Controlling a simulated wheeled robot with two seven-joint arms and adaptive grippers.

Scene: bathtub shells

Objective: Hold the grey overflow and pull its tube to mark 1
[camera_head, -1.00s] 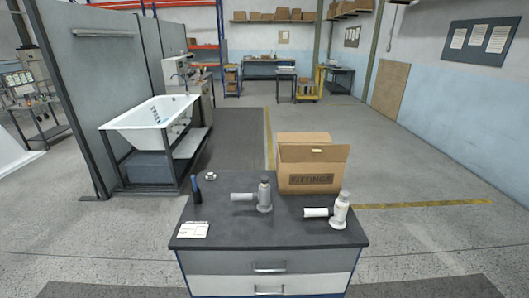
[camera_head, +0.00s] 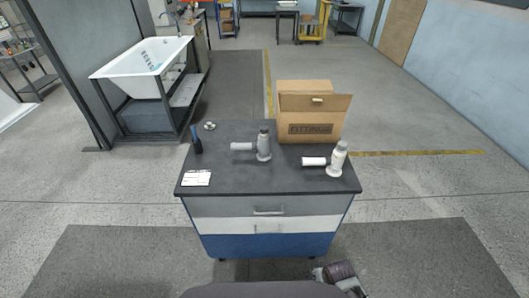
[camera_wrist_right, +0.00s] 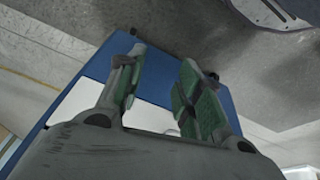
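The grey overflow (camera_head: 264,146) stands upright on the dark top of the drawer cabinet in the head view. Its tube (camera_head: 241,147) points left; any marks on it are too small to read. A similar white overflow (camera_head: 338,160) stands to its right, with a white tube (camera_head: 314,161) pointing left. My right gripper (camera_head: 341,274) is low at the bottom of the head view, in front of the cabinet and well away from both overflows. In the right wrist view its green-padded fingers (camera_wrist_right: 163,62) are apart with nothing between them. My left gripper is not in view.
On the cabinet top (camera_head: 225,180) lie a white card (camera_head: 196,178), a dark bottle-like item (camera_head: 197,140) and a small round part (camera_head: 210,126). An open cardboard box (camera_head: 311,122) stands at the back right. A bathtub (camera_head: 145,66) on a frame is behind left.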

